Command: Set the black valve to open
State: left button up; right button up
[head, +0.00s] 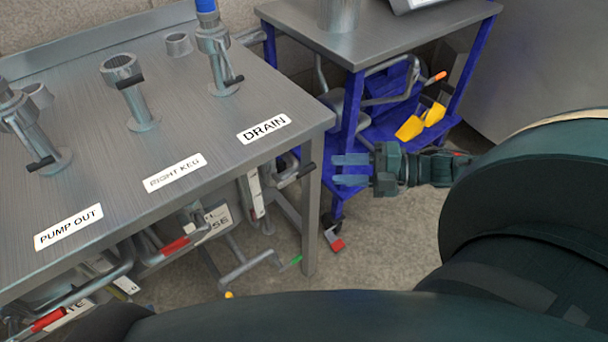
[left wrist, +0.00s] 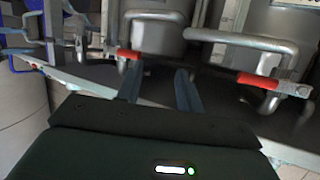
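Several upright valves with short black levers stand on the steel bench. One is by the DRAIN label (head: 264,128), with its black lever (head: 234,80). Another is by the RIGHT KEG label, with its black lever (head: 130,82). A third is by the PUMP OUT label, with its black lever (head: 41,163). A dark-gripped handle (head: 297,176) also shows under the bench edge. I cannot tell which is the black valve. My right gripper (head: 350,170) is open and empty, right of the bench corner. My left gripper (left wrist: 159,88) is open and empty in the left wrist view.
Red-gripped pipe handles (left wrist: 258,80) are close beyond my left fingers; another red grip (left wrist: 128,54) is left of it. A blue-framed cart (head: 354,110) with yellow items (head: 410,128) stands behind my right gripper. Bare floor (head: 380,240) lies right of the bench (head: 230,150).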

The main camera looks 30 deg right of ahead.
aim_at(312, 170)
pick_arm(q)
jog(key=shift+w+d+m+t+h+b, duration=0.25)
jog(key=shift+w+m+t+h+b, duration=0.25)
jog(key=shift+t+b, duration=0.65)
pick_arm(e)
jog(key=x, duration=0.8)
jog(key=shift+w+a, duration=0.1)
jog(key=shift+a, duration=0.1)
jog(key=shift+c, duration=0.5)
grip_shut()
